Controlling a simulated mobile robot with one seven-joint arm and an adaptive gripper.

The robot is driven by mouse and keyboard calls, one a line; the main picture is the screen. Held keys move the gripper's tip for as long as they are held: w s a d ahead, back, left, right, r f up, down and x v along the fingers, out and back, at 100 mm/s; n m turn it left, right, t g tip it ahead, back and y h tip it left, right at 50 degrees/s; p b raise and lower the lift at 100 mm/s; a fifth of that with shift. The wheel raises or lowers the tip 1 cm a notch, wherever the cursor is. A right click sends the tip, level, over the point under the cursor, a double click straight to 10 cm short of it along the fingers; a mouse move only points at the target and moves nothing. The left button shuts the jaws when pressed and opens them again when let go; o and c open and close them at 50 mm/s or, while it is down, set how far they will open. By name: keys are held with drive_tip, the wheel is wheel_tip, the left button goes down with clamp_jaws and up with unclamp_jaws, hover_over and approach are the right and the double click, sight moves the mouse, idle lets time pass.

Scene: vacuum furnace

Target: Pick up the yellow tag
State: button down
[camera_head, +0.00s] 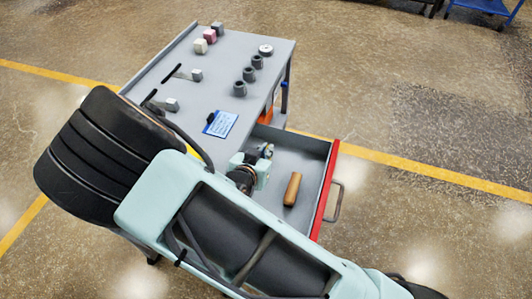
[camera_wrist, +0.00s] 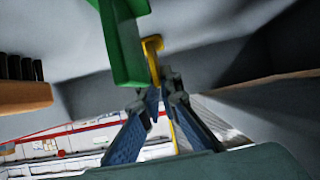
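The yellow tag (camera_wrist: 153,58) shows in the wrist view as a thin, hooked yellow strip. It is right beside a green piece (camera_wrist: 122,42), and I cannot tell whether they are joined. My gripper (camera_wrist: 160,90) has its two fingers slanted inward with a narrow gap between the tips. The lower end of the strip is at that gap, and whether the fingers press on it is unclear. In the head view my wrist is over the open drawer (camera_head: 312,148), and the tag cannot be made out there.
A wooden cylinder (camera_head: 292,188) lies in the drawer, which has a red front. The grey cart top (camera_head: 215,90) holds several dark cylinders (camera_head: 249,74), small blocks (camera_head: 201,46) and a blue card (camera_head: 221,123). Grey walls (camera_wrist: 235,45) surround my gripper. Floor to the right is clear.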

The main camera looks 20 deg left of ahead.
drive_tip(key=shift+r, duration=0.1)
drive_tip(key=shift+r, duration=0.55)
wheel_tip(320, 180, up, 2)
drive_tip(key=shift+r+p, duration=0.1)
drive_tip(key=shift+p, duration=0.25)
drive_tip(key=s+d+r+p, duration=0.6)
drive_tip(key=s+r, duration=0.1)
drive_tip(key=r, duration=0.1)
drive_tip(key=shift+s+d+r, duration=0.25)
drive_tip(key=shift+s+r, duration=0.05)
drive_tip(key=shift+r, duration=0.05)
